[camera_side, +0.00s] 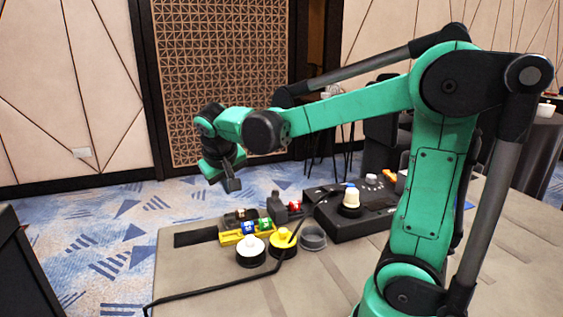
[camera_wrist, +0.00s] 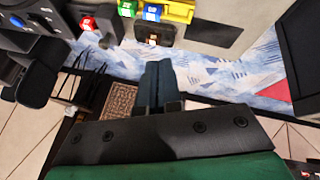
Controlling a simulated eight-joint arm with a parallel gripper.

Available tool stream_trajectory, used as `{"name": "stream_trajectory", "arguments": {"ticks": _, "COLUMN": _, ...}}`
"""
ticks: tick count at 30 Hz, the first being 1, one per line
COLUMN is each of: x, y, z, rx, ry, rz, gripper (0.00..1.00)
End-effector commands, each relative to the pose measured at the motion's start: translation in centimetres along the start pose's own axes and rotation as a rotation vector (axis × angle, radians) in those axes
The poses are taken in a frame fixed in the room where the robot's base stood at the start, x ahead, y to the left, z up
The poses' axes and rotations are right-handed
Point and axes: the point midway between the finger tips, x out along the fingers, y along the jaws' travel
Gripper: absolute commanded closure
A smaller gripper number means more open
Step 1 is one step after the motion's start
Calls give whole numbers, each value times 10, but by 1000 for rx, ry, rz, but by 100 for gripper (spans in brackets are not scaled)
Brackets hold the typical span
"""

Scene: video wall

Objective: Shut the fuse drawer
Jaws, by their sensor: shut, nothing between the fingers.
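In the side view, a small dark housing (camera_side: 240,215) with an orange-brown piece in it sits at the far edge of the table, behind the yellow fuse holder (camera_side: 232,238). It appears to be the fuse drawer, and it also shows in the wrist view (camera_wrist: 142,32). I cannot tell how far it stands out. The holder carries blue and green fuses (camera_wrist: 152,12). My gripper (camera_side: 233,186) is shut and empty, in the air above and beyond the table's far edge. In the wrist view its fingers (camera_wrist: 158,66) are together, apart from the housing.
A block with a red piece (camera_side: 294,205) stands right of the housing. A black panel with a white-topped knob (camera_side: 351,196) lies further right. White (camera_side: 251,250) and yellow (camera_side: 284,240) round buttons and a grey ring (camera_side: 313,238) are nearer. The front table is mostly clear, crossed by a black cable.

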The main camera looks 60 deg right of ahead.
Motion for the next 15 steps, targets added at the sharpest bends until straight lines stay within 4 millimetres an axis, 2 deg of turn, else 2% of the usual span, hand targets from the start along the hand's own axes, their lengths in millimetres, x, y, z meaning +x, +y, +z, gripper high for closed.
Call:
{"name": "stream_trajectory", "arguments": {"ticks": 3, "x": 18, "y": 15, "z": -21, "rx": 92, "ry": -36, "rz": 125, "gripper": 100}}
{"name": "stream_trajectory", "arguments": {"ticks": 6, "x": 28, "y": 24, "z": -29, "rx": 145, "ry": -51, "rz": 196, "gripper": 100}}
{"name": "stream_trajectory", "arguments": {"ticks": 11, "x": 36, "y": 30, "z": -34, "rx": 178, "ry": -59, "rz": 239, "gripper": 100}}
{"name": "stream_trajectory", "arguments": {"ticks": 15, "x": 50, "y": 33, "z": -33, "rx": 179, "ry": -59, "rz": 240, "gripper": 100}}
